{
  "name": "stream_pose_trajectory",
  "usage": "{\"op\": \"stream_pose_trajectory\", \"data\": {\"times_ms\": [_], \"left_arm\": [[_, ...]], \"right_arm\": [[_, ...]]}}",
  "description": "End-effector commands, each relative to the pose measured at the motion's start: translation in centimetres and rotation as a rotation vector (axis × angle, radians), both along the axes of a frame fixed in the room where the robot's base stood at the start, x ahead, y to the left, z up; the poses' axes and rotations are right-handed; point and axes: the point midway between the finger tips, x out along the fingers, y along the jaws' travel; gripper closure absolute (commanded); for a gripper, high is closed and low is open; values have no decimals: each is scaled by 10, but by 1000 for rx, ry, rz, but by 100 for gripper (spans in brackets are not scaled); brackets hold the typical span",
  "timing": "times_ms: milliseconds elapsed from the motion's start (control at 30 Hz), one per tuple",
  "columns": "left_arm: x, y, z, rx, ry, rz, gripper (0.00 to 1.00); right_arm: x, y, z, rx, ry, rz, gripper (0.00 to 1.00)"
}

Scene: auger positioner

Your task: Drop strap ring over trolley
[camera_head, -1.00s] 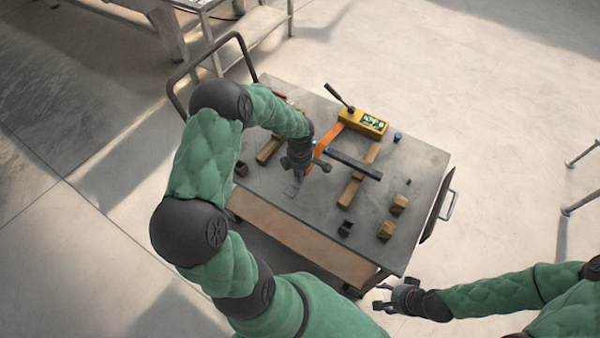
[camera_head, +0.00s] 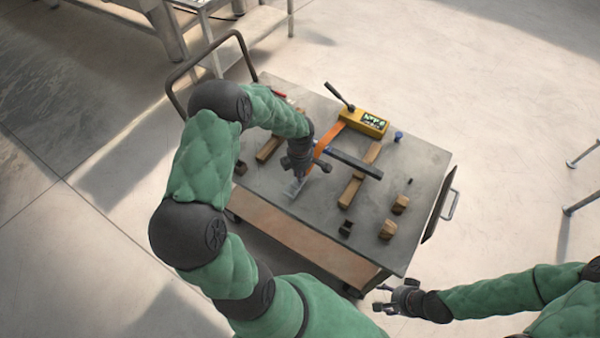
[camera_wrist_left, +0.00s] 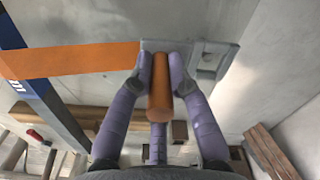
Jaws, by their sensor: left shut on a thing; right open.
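My left gripper (camera_head: 302,172) is over the cart top, near the dark blue bar (camera_head: 352,163). In the left wrist view its purple fingers (camera_wrist_left: 160,72) are shut on an orange cylindrical piece (camera_wrist_left: 160,92). A grey metal ring plate (camera_wrist_left: 209,62) with a squarish opening lies just beyond the fingertips; it also shows below the gripper in the head view (camera_head: 295,188). An orange strap (camera_head: 328,139) runs from the yellow box (camera_head: 365,122) towards the gripper and crosses the bar in the left wrist view. The trolley cannot be told apart. My right gripper (camera_head: 383,298) is open and empty, off the cart's front edge.
The grey cart top (camera_head: 415,165) carries wooden beams (camera_head: 358,180), small wooden blocks (camera_head: 400,204), a dark bracket (camera_head: 345,229) and a blue cap (camera_head: 398,136). A black lever (camera_head: 338,95) rises from the yellow box. The cart's right side has open surface.

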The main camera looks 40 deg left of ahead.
Motion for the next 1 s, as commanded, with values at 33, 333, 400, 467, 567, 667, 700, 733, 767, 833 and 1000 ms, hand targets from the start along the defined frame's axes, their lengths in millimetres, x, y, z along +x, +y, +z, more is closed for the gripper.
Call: {"op": "stream_pose_trajectory", "data": {"times_ms": [33,333,400,467,567,667,700,733,767,833,1000], "left_arm": [[0,0,-2,1,-1,0,100],[0,0,-8,1,-1,0,100],[0,0,-10,1,-1,0,100],[0,0,-11,1,-1,0,100],[0,0,-13,1,-1,0,100],[0,0,-15,1,-1,0,100],[0,0,-16,1,-1,0,100],[0,0,-17,1,-1,0,100],[0,0,-17,1,-1,0,100],[0,0,-19,1,-1,0,100],[0,0,-22,1,-1,0,100]], "right_arm": [[0,0,-2,0,0,0,40],[0,0,-8,0,0,0,40],[0,0,-10,0,0,0,40],[0,0,-11,0,0,0,40],[0,0,-13,0,0,0,40],[0,0,-15,0,0,0,40],[0,0,-16,0,0,0,40],[0,0,-17,0,0,0,40],[0,0,-17,0,0,0,40],[0,0,-19,0,0,0,40],[0,0,-22,0,0,0,40]]}}
